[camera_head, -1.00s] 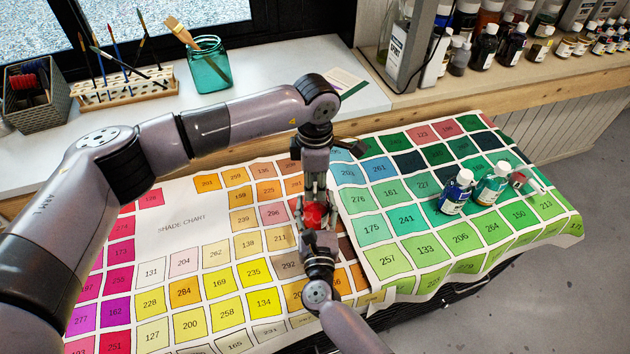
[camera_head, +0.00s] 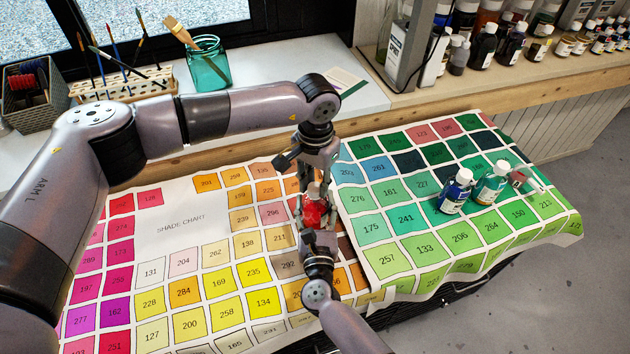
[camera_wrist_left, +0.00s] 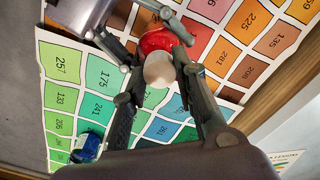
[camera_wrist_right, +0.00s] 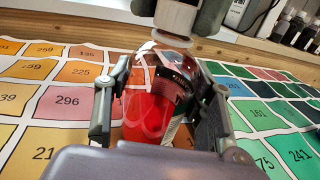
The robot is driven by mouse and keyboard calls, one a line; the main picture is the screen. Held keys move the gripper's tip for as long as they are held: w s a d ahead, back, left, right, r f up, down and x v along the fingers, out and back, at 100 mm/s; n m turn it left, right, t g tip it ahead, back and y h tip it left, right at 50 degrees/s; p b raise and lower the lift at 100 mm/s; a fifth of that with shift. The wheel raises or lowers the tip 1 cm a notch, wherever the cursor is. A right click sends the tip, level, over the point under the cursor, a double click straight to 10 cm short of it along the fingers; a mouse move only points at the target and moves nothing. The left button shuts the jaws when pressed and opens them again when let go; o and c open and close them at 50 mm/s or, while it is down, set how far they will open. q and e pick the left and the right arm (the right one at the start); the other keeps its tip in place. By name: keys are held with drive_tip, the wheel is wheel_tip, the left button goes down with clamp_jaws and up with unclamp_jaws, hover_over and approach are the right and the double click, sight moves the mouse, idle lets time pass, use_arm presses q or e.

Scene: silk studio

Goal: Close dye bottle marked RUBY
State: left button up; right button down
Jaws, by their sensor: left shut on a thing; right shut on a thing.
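A clear bottle of red dye (camera_head: 313,214) stands over the shade chart (camera_head: 180,226) in the middle of the head view. My right gripper (camera_head: 314,222) is shut around its body; the bottle fills the right wrist view (camera_wrist_right: 150,112). Its label is turned aside and I cannot read it. A pale cap (camera_wrist_right: 176,16) is directly above the bottle's neck; it also shows in the left wrist view (camera_wrist_left: 159,71). My left gripper (camera_head: 314,186) comes from above and is shut on the cap. I cannot tell whether the cap is seated on the neck.
The back counter holds a brush rack (camera_head: 125,84), a teal jar (camera_head: 207,66) and several dark bottles.

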use_arm(q)
drive_tip(key=m, duration=0.3)
drive_tip(key=shift+m, duration=0.3)
drive_tip(key=o, duration=0.7)
drive_tip(key=shift+c, duration=0.2)
drive_tip(key=shift+r, duration=2.3)
drive_tip(key=shift+c, duration=0.4)
